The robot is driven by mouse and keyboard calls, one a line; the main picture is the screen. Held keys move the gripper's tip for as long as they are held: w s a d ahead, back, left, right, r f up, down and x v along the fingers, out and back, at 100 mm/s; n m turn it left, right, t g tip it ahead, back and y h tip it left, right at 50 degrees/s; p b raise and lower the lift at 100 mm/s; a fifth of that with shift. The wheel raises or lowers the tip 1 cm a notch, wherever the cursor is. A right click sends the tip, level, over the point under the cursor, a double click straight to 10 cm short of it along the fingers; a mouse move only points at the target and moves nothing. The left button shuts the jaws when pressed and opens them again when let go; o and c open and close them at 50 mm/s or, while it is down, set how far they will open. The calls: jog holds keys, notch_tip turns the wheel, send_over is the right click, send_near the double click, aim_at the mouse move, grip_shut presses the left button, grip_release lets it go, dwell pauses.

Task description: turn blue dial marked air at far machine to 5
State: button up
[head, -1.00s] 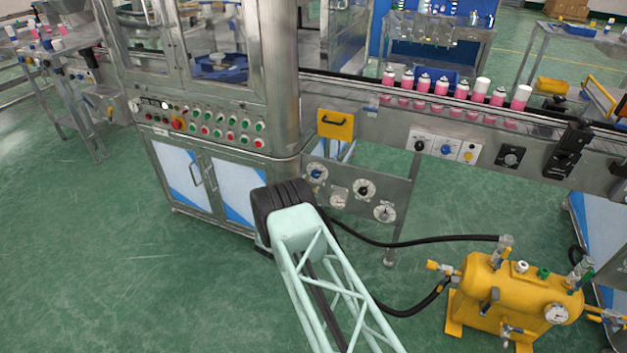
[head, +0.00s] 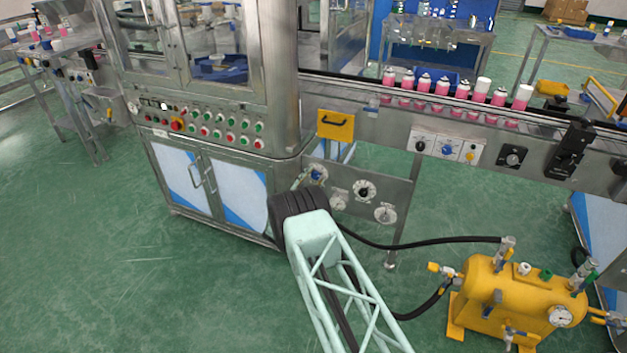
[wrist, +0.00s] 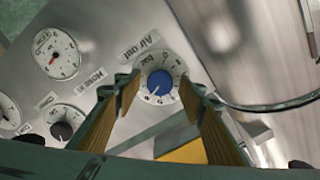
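In the wrist view, a blue dial (wrist: 160,83) sits on a white round scale labelled "Air out" and "bar". A light pointer mark shows at its lower left; the scale numbers are too small to read surely. My gripper (wrist: 162,103) is open, with its gold-padded fingers on the left and right sides of the dial. I cannot tell whether they touch it. In the head view, the blue dial (head: 317,174) is at the upper left of the steel lower panel. There my gripper is mostly hidden behind my black wrist.
In the wrist view, a gauge with a red needle (wrist: 55,53) and a black dial (wrist: 62,130) are left of the blue dial. Another blue dial (head: 447,149) is on the conveyor side. A black hose (head: 430,243) runs to a yellow tank (head: 520,295).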

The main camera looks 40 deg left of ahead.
jog(key=c, duration=0.8)
jog(key=shift+n, duration=3.2)
jog(key=o, duration=0.8)
jog(key=shift+o, duration=0.2)
jog(key=shift+s, duration=0.2)
